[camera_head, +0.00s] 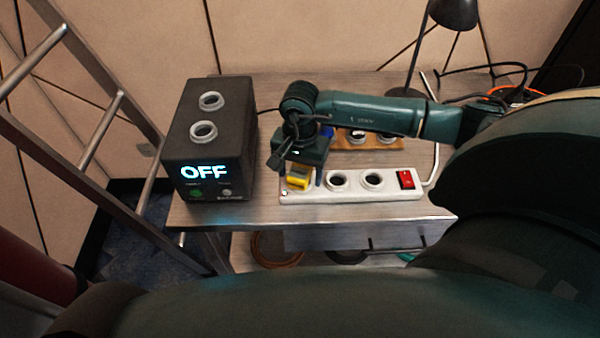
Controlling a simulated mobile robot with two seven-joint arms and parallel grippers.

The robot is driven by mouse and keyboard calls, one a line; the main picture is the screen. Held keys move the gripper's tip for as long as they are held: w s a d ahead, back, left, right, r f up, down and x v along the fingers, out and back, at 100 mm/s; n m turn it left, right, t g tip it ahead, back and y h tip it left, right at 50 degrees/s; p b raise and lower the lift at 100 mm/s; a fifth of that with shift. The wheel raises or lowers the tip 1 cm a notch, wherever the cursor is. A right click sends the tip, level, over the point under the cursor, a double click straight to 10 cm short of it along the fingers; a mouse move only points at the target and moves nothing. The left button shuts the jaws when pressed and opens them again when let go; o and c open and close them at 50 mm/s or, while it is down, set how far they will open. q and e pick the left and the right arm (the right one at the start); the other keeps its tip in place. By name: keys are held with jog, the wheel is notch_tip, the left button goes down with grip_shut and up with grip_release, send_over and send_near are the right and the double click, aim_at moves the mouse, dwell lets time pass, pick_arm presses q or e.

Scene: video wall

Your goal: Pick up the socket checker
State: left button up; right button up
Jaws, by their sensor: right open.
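The yellow piece that looks like the socket checker (299,183) sits at the left end of the white power strip (350,196), in or over its leftmost socket. The gripper hides its top. My right gripper (301,170) reaches in from the right and points down right over the yellow piece. Its jaws are open, with a finger near each side of the piece. I cannot tell whether they touch it. My left gripper is not in view.
A black box (179,155) with a lit "OFF" display and two round sockets stands left of the strip. A brown strip (372,143) lies behind the white one. A desk lamp (454,13) and cables are at the back right. A metal ladder (98,118) stands left.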

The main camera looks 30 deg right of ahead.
jog(key=c, duration=1.2)
